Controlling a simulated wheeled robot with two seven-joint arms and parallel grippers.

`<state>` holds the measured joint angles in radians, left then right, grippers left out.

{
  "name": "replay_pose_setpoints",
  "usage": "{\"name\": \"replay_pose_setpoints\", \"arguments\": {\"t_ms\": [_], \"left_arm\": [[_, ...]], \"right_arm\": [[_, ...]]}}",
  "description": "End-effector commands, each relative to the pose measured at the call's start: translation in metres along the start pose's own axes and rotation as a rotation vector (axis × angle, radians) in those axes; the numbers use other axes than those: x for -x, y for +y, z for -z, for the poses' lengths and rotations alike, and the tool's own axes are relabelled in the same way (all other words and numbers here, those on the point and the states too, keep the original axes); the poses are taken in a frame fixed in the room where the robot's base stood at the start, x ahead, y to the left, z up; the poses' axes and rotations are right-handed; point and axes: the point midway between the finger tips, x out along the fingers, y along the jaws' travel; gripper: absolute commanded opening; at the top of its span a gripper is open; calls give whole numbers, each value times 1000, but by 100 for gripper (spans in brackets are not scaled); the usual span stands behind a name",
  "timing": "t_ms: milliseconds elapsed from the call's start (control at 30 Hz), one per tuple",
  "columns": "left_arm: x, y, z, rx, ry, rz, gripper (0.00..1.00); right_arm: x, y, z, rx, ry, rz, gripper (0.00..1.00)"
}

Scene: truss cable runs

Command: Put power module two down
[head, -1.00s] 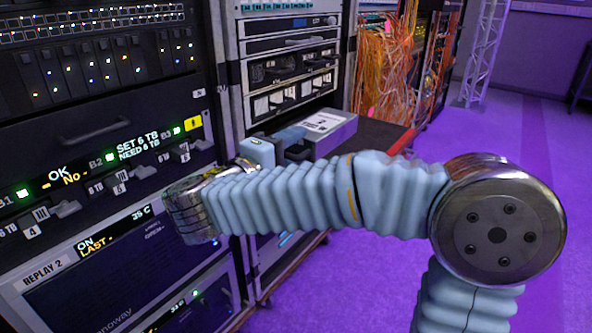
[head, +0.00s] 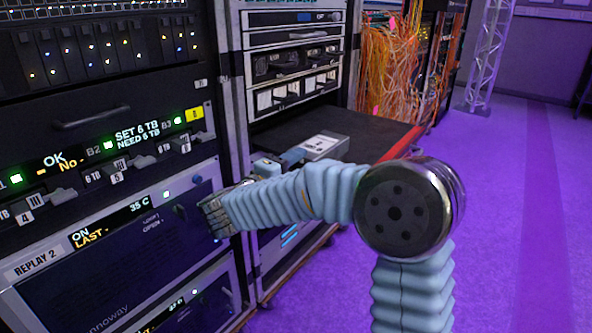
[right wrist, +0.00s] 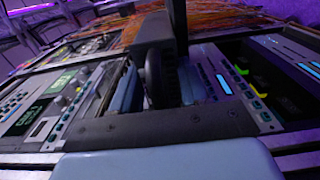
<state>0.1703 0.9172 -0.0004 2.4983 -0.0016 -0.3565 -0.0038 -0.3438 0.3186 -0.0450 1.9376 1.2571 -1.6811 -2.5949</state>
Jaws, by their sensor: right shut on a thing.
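Power module two appears to be the grey box with a white label on top (head: 326,145), which shows beyond my right forearm in the head view. My right gripper (head: 289,158) is shut on its near end, with light blue gripper parts beside it. The module appears at the near edge of a dark shelf; I cannot tell whether it touches it. My forearm hides its lower part. In the right wrist view a dark, blocky part (right wrist: 160,60) stands between the fingers; I cannot tell whether it is the module. My left gripper is out of view.
The black shelf top (head: 365,128) with a red edge has bare room behind the module. A rack with a Replay 2 unit (head: 110,265) stands close on the left. Orange cables (head: 387,65) hang behind the shelf. Purple floor is open on the right.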

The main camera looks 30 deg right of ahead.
Motion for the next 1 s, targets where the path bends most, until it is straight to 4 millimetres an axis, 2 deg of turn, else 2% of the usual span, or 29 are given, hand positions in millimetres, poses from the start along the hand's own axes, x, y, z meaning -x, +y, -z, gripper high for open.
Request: {"name": "replay_pose_setpoints", "arguments": {"t_ms": [367,400,533,867,1000], "left_arm": [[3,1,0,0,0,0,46],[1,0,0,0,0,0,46],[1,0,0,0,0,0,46],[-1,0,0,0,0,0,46],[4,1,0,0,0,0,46]], "right_arm": [[0,0,0,-4,-1,-5,0],[0,-3,0,-2,-1,-1,50],[0,-3,0,-2,-1,-1,70],[1,-1,0,-3,0,-1,70],[21,1,1,-1,4,0,70]]}}
